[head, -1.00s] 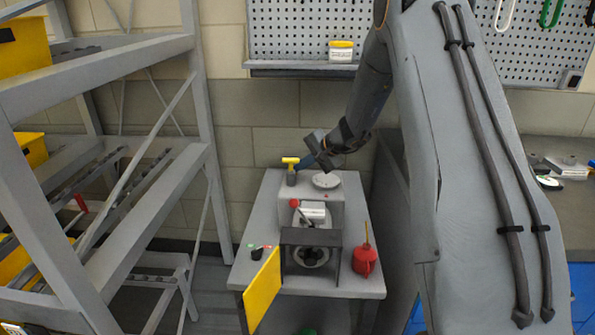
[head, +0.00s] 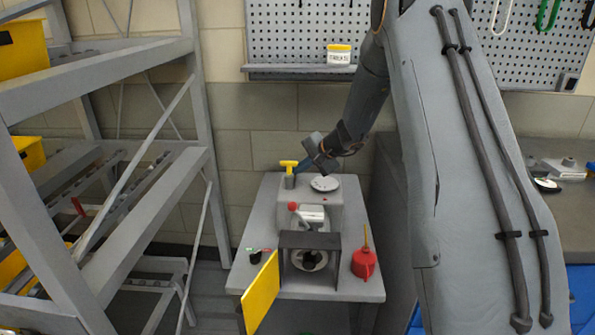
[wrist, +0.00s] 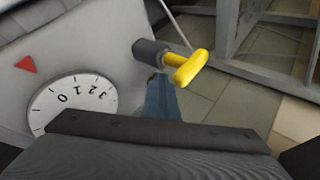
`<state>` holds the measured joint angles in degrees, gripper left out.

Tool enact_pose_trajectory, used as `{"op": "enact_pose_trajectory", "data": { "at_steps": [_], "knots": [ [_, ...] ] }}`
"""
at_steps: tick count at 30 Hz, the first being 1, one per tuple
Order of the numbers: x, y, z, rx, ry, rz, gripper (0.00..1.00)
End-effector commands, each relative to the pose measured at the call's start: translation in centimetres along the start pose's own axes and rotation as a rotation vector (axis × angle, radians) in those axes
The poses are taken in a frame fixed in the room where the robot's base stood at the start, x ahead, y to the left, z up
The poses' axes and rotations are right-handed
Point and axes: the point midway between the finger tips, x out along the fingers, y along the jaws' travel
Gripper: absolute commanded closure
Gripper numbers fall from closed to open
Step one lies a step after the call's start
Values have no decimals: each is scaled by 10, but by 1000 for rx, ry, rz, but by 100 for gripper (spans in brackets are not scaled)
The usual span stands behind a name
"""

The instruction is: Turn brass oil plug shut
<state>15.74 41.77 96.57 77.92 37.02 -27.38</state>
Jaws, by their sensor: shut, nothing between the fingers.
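The oil plug (head: 288,163) is a yellow T-shaped handle on a short grey neck at the back left of the grey machine's top. In the wrist view the yellow T-handle (wrist: 190,67) sticks out from a dark round neck (wrist: 150,50), with a gap of bare stem showing between them. My gripper (head: 300,168) reaches in from the right, low beside the plug. Its blue fingers (wrist: 161,98) are shut and empty, with their tips close to the plug's stem. I cannot tell whether they touch it.
A white dial (wrist: 72,103) with numbers lies beside the plug, near a red triangle (wrist: 25,64). The grey machine bench (head: 340,287) carries a red oil can (head: 364,264) and a red-knobbed lever (head: 293,206). A yellow panel (head: 261,294) stands open in front. A grey rack (head: 120,75) is at left.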

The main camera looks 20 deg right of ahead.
Motion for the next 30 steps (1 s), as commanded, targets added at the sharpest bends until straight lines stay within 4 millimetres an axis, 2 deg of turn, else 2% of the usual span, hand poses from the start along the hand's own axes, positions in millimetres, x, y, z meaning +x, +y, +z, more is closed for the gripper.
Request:
{"op": "enact_pose_trajectory", "data": {
  "at_steps": [10,20,26,30],
  "knots": [
    [0,-1,-21,5,16,-1,100],
    [-4,0,-27,12,24,-4,100],
    [-27,0,-27,12,24,-7,100],
    [-46,-2,-17,4,8,-5,100]
  ]
}}
